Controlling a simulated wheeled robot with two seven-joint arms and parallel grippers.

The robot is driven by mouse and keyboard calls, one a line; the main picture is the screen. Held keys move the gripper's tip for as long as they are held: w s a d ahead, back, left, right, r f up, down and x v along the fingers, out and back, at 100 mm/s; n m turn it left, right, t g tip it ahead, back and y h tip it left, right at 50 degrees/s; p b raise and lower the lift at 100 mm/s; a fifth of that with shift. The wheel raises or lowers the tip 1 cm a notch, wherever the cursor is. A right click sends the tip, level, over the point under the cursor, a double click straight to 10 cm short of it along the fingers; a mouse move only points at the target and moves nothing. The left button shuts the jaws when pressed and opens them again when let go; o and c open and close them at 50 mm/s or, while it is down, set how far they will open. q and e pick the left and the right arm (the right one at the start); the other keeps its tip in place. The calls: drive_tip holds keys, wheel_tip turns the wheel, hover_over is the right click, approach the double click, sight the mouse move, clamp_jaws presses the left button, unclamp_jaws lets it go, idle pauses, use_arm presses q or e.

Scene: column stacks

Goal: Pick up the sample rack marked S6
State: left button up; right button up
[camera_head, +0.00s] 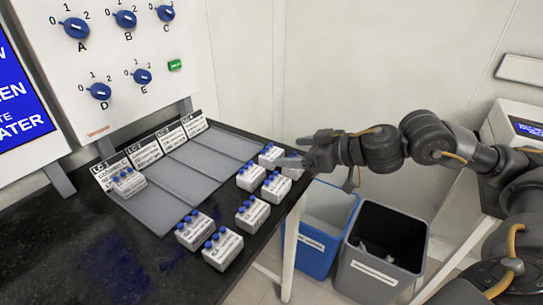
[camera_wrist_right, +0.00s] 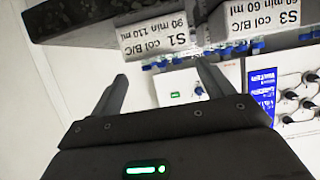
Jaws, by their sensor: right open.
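Several white sample racks with blue caps stand on the black bench; their marks are too small to read in the head view, so I cannot tell which is S6. Racks stand at the back right (camera_head: 269,158), below it (camera_head: 250,179), beside that (camera_head: 276,190), and nearer the front (camera_head: 253,215), (camera_head: 194,233) and (camera_head: 222,252). My right gripper (camera_head: 297,160) is open at the bench's right edge, beside the back racks. In the right wrist view, the open gripper (camera_wrist_right: 162,76) faces a rack marked S1 (camera_wrist_right: 155,35), with a rack marked S3 (camera_wrist_right: 262,14) beside it. My left gripper is not in view.
Grey trays (camera_head: 150,206) labelled LC 1 onward lie at the back left; one rack (camera_head: 128,184) stands on the LC 1 tray. A panel with blue knobs (camera_head: 125,60) rises behind. A blue bin (camera_head: 318,262) and a dark bin (camera_head: 372,284) stand right of the bench.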

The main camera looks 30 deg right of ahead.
sight(276, 155)
drive_tip(key=shift+f+b+x, duration=0.2)
drive_tip(key=shift+b+x, duration=0.1)
drive_tip(key=shift+x, duration=2.1)
drive_tip(key=shift+a+f, duration=0.1)
drive_tip(key=shift+a, duration=0.1)
drive_tip(key=shift+c, duration=1.3)
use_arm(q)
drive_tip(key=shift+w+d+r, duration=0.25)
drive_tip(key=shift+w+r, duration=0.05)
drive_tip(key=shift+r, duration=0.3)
use_arm(e)
drive_tip(key=c, duration=0.8)
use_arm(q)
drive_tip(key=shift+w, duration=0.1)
